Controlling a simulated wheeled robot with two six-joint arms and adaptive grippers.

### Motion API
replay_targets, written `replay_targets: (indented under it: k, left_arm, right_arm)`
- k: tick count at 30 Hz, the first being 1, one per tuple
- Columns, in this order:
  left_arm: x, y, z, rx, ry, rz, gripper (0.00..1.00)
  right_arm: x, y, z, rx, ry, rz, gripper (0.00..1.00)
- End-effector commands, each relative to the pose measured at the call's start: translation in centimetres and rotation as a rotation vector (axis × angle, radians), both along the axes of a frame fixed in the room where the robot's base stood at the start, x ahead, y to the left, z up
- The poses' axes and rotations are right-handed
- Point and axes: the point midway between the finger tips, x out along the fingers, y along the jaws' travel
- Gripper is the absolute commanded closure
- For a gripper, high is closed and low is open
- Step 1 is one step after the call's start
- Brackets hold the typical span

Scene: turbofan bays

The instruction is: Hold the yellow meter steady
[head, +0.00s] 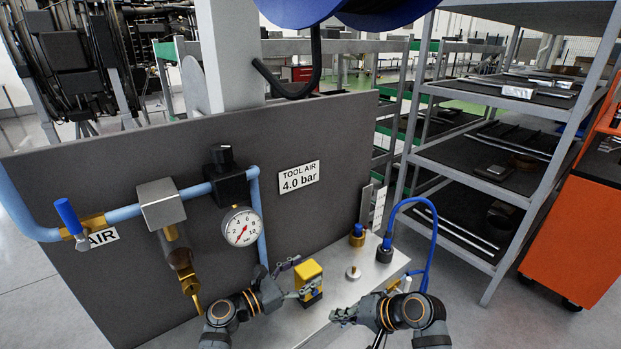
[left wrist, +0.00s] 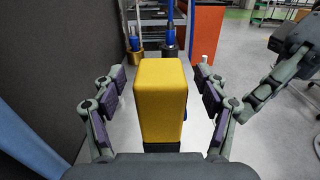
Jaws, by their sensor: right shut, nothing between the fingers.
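The yellow meter (head: 309,279) stands upright on the light bench top in the head view. It also fills the middle of the left wrist view (left wrist: 161,100), with a dark base. My left gripper (head: 296,279) is open at the meter, one finger on each side. The left wrist view shows gaps between the finger pads (left wrist: 160,84) and the meter's sides, so neither pad visibly touches it. My right gripper (head: 343,316) is shut and empty, to the right of the meter and nearer the front edge.
Brass and dark fittings (head: 357,235) with a blue hose (head: 428,250) stand behind on the bench. A small metal knob (head: 353,272) is right of the meter. A grey panel (head: 310,215) with a gauge (head: 241,227) and blue pipes rises behind left. Shelves (head: 480,155) stand at the right.

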Motion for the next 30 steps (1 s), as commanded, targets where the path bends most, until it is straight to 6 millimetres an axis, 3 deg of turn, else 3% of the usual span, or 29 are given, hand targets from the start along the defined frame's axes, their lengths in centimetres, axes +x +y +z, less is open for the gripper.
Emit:
replay_targets:
  k: [10,22,30]
  left_arm:
    - [-0.5,0.7,-0.1,0.002,0.002,0.001,0.25]
    - [-5.7,7.9,-0.2,0.006,0.002,0.0,0.25]
    - [-7.1,9.7,0.0,0.001,0.0,0.0,0.25]
  right_arm:
    - [0.0,0.0,0.0,0.0,0.0,0.0,1.0]
    - [0.0,0.0,0.0,0.0,0.0,0.0,1.0]
    - [0.0,0.0,0.0,0.0,0.0,0.0,1.0]
